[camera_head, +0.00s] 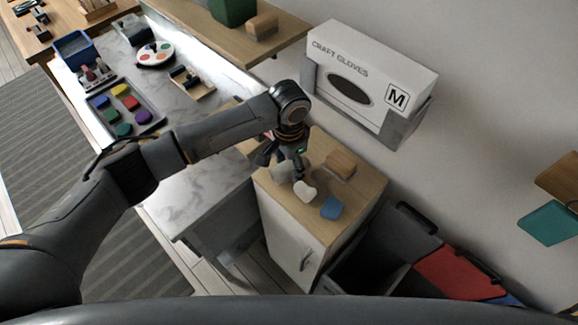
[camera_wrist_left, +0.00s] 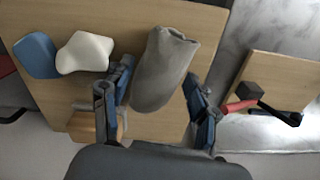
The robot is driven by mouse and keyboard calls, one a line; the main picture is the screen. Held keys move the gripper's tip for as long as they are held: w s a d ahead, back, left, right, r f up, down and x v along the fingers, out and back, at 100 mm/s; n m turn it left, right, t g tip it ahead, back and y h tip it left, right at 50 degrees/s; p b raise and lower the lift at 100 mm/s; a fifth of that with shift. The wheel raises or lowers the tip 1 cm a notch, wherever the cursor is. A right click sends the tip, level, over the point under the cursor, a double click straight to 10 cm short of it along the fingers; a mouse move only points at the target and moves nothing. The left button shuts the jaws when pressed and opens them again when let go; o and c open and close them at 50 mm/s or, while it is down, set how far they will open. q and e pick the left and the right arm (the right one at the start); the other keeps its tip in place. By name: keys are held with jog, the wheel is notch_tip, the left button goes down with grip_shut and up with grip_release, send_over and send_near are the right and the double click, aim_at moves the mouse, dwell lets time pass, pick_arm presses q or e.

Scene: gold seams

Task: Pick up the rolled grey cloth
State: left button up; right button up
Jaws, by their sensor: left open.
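The rolled grey cloth (camera_wrist_left: 163,68) lies on the wooden top of a small cabinet (camera_head: 354,205). In the left wrist view it sits between the two fingers of my left gripper (camera_wrist_left: 153,108), with visible gaps on both sides. In the head view only part of the cloth (camera_head: 281,173) shows, as my left gripper (camera_head: 291,167) hangs over it, pointing down. The left gripper is open and empty. My right gripper is in neither view.
A white lump (camera_head: 305,191), a blue piece (camera_head: 331,208) and a wooden block (camera_head: 341,163) lie close to the cloth. A glove box (camera_head: 366,75) hangs on the wall behind. A marble counter (camera_head: 205,193) adjoins at left; a dark bin (camera_head: 372,262) stands at right.

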pick_arm(q)
jog(key=c, duration=0.7)
jog(key=shift+c, duration=0.2)
jog(key=shift+r, duration=0.15)
